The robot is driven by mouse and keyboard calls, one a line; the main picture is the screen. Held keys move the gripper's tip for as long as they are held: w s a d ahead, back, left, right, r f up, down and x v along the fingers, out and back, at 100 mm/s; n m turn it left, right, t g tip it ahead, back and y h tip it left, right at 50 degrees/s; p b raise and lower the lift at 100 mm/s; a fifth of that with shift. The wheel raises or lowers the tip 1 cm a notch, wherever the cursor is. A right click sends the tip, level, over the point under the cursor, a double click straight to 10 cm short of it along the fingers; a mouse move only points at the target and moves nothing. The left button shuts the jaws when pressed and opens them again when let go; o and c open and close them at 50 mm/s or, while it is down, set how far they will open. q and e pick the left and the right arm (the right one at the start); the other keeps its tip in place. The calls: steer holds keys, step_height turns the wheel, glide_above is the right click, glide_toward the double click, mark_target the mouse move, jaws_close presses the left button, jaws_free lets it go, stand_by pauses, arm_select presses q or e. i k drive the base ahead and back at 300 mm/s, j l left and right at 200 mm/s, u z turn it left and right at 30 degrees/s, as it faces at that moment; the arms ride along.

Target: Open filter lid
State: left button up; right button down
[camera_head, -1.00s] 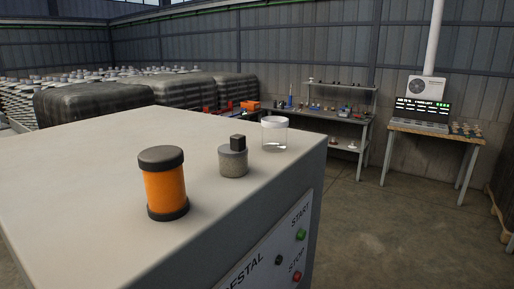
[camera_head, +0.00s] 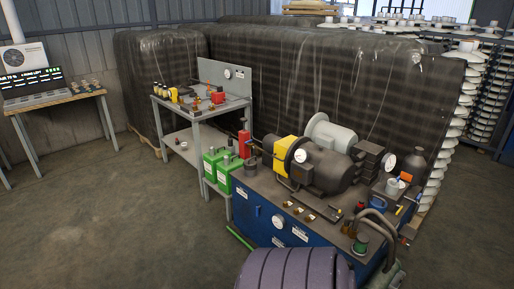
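Neither of my grippers shows in the head view. I cannot tell for certain which part is the filter or its lid. A pump and motor unit (camera_head: 325,170) with a yellow section (camera_head: 286,150) sits on a blue cabinet (camera_head: 262,222). A small dark cylinder (camera_head: 251,167) stands at the cabinet's left end. A green-topped cylinder (camera_head: 361,243) stands at its near right end, beside thick grey hoses (camera_head: 383,228).
A metal workbench (camera_head: 199,112) with small parts stands behind left, with green canisters (camera_head: 229,172) beside it. A purple-grey ribbed cylinder (camera_head: 295,269) is at the bottom edge. Wrapped pallets (camera_head: 300,70) stand behind. The floor at left (camera_head: 90,220) is clear.

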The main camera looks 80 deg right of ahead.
mark_target(378, 203)
steer(key=z, duration=3.45)
steer(key=i+l+u, duration=0.15)
steer(key=i, duration=0.2)
steer(key=i+l+u, duration=0.15)
steer(key=i+l, duration=0.1)
steer(key=i, duration=0.1)
